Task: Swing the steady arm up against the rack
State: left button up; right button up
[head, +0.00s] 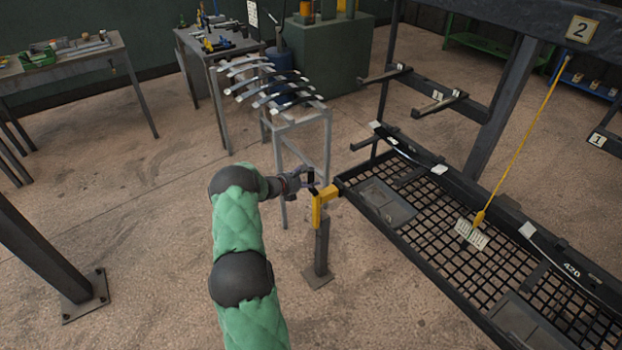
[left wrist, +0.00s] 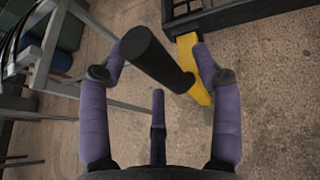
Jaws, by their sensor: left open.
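The steady arm (head: 318,208) is a short yellow bracket with a black grip, at the near left corner of the rack (head: 365,205). In the left wrist view its yellow bar (left wrist: 188,55) runs beside the black grip (left wrist: 150,55). My left gripper (head: 303,179) is at the grip. In the left wrist view the grip lies between my spread purple fingers (left wrist: 160,90), which are open and not closed on it. Whether any finger touches it I cannot tell. My right gripper is not in view.
A grey stand (head: 299,120) with several curved leaf springs is just behind my left gripper. A grey post (head: 321,245) stands below the steady arm.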

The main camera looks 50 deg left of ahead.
pick_arm(q)
jog(key=v, duration=1)
jog(key=shift+w, duration=0.1)
jog(key=d+f+m+g+h, duration=0.2)
jog(key=d+f+m+g, duration=0.3)
jog(key=d, duration=0.6)
jog(key=d+f+m+g+h, duration=0.1)
jog(key=d+f+m+h, duration=0.15)
jog(key=d+f, duration=0.7)
jog(key=d+f+m+g+h, duration=0.25)
jog(key=d+f+m, duration=0.25)
jog(key=d, duration=0.7)
jog(key=s+d+f+m+g, duration=0.1)
jog(key=s+d+m, duration=0.3)
jog(key=d+m, duration=0.3)
jog(key=s+d+f+m+g+y, duration=0.1)
jog(key=s+d+m+g, duration=0.1)
jog(key=s+d+m, duration=0.3)
jog(key=s+d+m+g, duration=0.1)
jog(key=s+d+m, duration=0.4)
jog(key=d+m, duration=0.5)
jog(key=d, duration=0.5)
jog(key=shift+d+f, duration=0.25)
jog(key=shift+f, duration=0.15)
